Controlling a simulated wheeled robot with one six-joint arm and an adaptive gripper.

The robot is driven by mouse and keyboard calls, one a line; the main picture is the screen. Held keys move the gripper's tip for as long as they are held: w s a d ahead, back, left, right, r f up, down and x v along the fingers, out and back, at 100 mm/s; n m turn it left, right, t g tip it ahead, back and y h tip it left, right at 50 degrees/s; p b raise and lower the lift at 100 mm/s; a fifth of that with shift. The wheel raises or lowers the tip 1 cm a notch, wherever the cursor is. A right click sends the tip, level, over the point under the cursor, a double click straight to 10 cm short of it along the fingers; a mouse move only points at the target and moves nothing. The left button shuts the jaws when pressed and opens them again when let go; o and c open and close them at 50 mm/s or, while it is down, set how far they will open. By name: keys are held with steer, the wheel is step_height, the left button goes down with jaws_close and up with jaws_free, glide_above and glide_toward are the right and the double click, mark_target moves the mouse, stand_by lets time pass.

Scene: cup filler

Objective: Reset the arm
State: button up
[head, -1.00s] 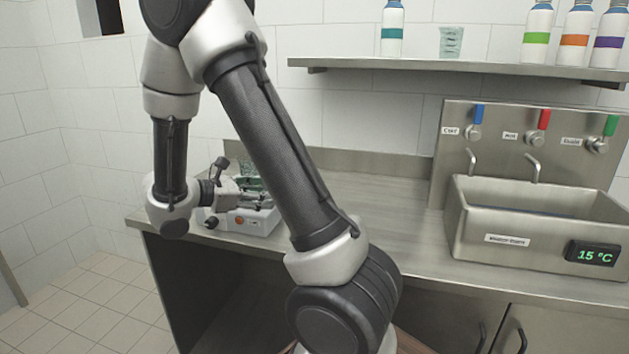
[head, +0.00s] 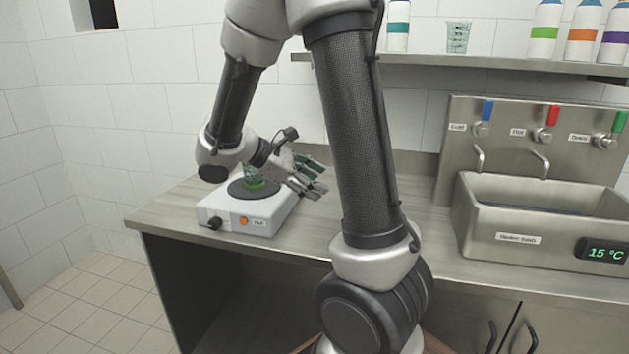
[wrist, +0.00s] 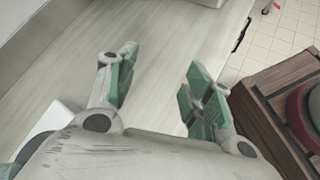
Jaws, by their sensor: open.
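My gripper (head: 312,174) is open and empty, with green-padded fingers, above the counter at the left of the head view. It is just right of a white hot plate (head: 240,215) with a black round top, a black knob and an orange button. A green-tinted clear cup (head: 253,178) stands on the hot plate, partly hidden behind my wrist. In the wrist view my gripper (wrist: 162,85) has its fingers spread over bare counter (wrist: 150,60). A white corner at the lower left of the wrist view may be the hot plate.
A sink (head: 540,215) reading 15 °C, with taps and coloured levers, is at the right. Above, a shelf (head: 480,67) holds a clear cup (head: 457,38) and several bottles (head: 543,32). A wooden crate (wrist: 280,100) shows beside the counter in the wrist view. The counter's middle is clear.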

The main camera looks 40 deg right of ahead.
stand_by(0.3)
steer(key=s+a+f+m+y, duration=0.3)
steer(key=s+a+m+y, duration=0.2)
steer(key=s+y, duration=0.15)
steer(key=s+a+r+m+t+y, duration=0.4)
steer(key=s+r+t, duration=0.1)
steer(key=r+t, duration=0.2)
steer(key=shift+s+r, duration=0.25)
steer(key=shift+r, duration=0.2)
steer(key=shift+s+d+r, duration=0.15)
steer(key=shift+d+r, duration=0.1)
steer(key=shift+r, duration=0.15)
steer(key=shift+c, duration=0.2)
